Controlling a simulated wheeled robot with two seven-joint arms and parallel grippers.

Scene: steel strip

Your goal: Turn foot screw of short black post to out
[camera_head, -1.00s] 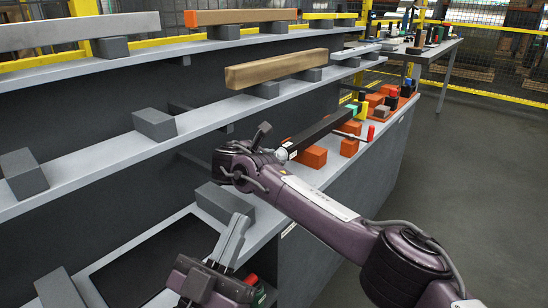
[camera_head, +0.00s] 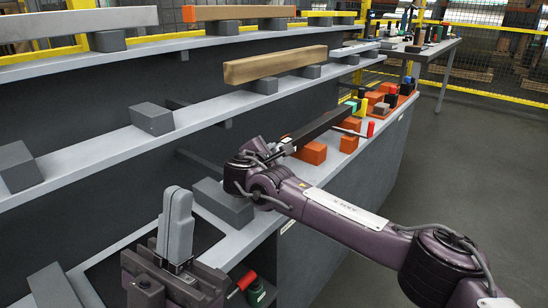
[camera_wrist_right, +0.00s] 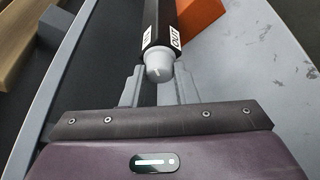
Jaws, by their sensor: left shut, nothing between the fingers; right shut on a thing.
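The short black post (camera_head: 320,128) lies on orange blocks on the bench, its near end toward my right arm. In the right wrist view the post (camera_wrist_right: 158,15) carries two white labels at its end; the right one (camera_wrist_right: 176,37) reads OUT. The pale grey foot screw (camera_wrist_right: 159,66) sticks out of that end. My right gripper (camera_head: 280,150) is at the near end of the post. In the right wrist view its fingers (camera_wrist_right: 158,82) are shut on the foot screw, one on each side. My left gripper (camera_head: 178,205) is shut and empty, fingers up, at the lower left.
An orange block (camera_head: 313,153) supports the post; it also shows in the wrist view (camera_wrist_right: 200,15). Shelves with a wooden beam (camera_head: 275,65) and grey blocks run behind. Small coloured items (camera_head: 375,105) stand further along the bench.

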